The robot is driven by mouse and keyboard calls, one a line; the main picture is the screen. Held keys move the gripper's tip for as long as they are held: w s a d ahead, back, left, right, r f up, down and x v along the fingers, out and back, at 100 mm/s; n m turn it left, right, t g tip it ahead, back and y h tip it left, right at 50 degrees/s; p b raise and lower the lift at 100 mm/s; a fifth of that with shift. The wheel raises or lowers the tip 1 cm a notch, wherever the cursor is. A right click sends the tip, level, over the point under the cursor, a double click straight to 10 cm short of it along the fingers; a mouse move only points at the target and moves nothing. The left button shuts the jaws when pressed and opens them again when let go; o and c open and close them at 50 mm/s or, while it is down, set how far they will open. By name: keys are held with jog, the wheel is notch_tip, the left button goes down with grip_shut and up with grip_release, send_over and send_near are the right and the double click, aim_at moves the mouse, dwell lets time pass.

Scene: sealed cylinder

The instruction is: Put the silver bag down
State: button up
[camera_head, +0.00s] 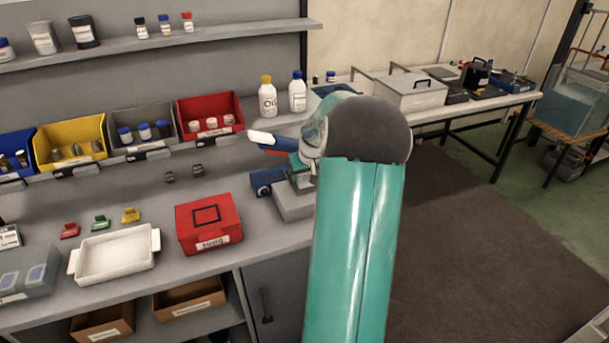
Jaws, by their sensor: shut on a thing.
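My teal arm rises from the bottom of the view, and its dark round joint blocks what lies behind it. My gripper's fingers cannot be made out, and whatever is between them is hidden. A white-tipped dark blue part shows just left of the joint; I cannot tell what it is. No silver bag shows at the arm. A grey, pouch-like thing (43,37) stands upright on the upper shelf at the left, beside a black one (83,30); I cannot tell whether the grey one is a silver bag.
The grey bench holds a white tray (80,278), a red box (208,222) and small coloured pieces. Behind are yellow (74,132), grey and red bins and two white bottles (268,100). Another table (450,108) stands back right.

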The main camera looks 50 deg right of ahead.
jog(key=shift+f, duration=0.25)
jog(key=o, duration=1)
jog(key=shift+r, duration=0.15)
